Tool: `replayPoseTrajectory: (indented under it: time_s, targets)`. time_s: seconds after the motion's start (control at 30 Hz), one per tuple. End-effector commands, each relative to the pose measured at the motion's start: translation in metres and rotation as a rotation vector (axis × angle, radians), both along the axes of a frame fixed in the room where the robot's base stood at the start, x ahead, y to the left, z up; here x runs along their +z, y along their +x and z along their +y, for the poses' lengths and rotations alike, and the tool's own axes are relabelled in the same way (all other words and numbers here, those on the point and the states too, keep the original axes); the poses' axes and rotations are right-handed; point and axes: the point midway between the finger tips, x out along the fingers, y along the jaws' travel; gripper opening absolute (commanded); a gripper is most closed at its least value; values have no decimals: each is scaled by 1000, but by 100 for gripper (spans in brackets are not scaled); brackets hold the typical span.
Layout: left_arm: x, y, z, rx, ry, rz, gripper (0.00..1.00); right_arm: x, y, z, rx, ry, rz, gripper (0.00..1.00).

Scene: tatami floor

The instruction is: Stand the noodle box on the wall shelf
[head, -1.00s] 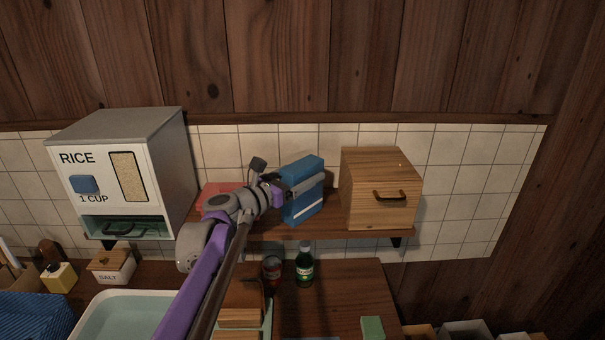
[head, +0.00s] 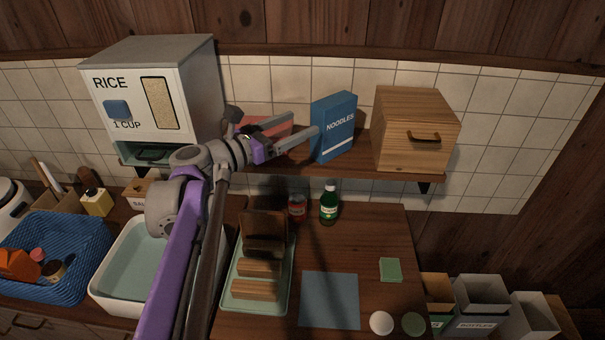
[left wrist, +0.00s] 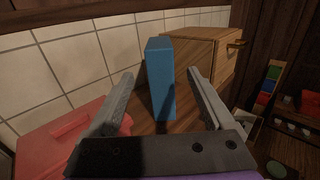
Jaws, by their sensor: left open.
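The blue noodle box (head: 334,128) stands upright on the wooden wall shelf (head: 355,168), its "NOODLES" label facing out. My left gripper (head: 302,138) is open, just left of the box, with its fingers pointing at it. In the left wrist view the box (left wrist: 161,80) stands beyond and between the spread fingers (left wrist: 162,92), and nothing is held. My right gripper is not in view.
A wooden bread box (head: 413,135) stands right of the noodle box and a rice dispenser (head: 150,95) at the left. A red container (head: 262,126) sits behind my gripper. Below are a green bottle (head: 329,204), a red can (head: 297,208) and a dish rack (head: 284,296).

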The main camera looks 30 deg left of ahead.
Motion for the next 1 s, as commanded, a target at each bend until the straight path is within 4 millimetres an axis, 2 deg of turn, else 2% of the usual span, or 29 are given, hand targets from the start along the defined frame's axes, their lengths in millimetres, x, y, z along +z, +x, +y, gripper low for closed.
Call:
replayPoseTrajectory:
  time_s: [0.17, 0.27, 0.37, 0.43, 0.5, 0.6, 0.7, 0.8, 0.9, 1.0]
  targets:
    - [-3, -1, -4, -7, 16, 4, 86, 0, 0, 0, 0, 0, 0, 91]
    - [-22, -5, -27, -50, 137, 29, 86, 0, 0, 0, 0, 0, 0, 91]
    - [-65, -21, -71, -161, 413, 69, 86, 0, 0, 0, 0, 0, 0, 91]
    - [-106, -43, -106, -283, 680, 83, 86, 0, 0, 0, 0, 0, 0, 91]
    - [-148, -70, -135, -434, 972, 75, 86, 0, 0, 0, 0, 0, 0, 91]
    - [-204, -114, -159, -673, 1383, 18, 86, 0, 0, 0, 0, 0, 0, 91]
    - [-250, -155, -166, -929, 1769, -85, 86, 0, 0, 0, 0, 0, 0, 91]
    - [-282, -187, -162, -1165, 2084, -208, 86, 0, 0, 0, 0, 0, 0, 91]
    - [-301, -207, -153, -1353, 2312, -319, 86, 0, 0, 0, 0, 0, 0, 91]
    - [-311, -217, -146, -1473, 2446, -393, 86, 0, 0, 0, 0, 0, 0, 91]
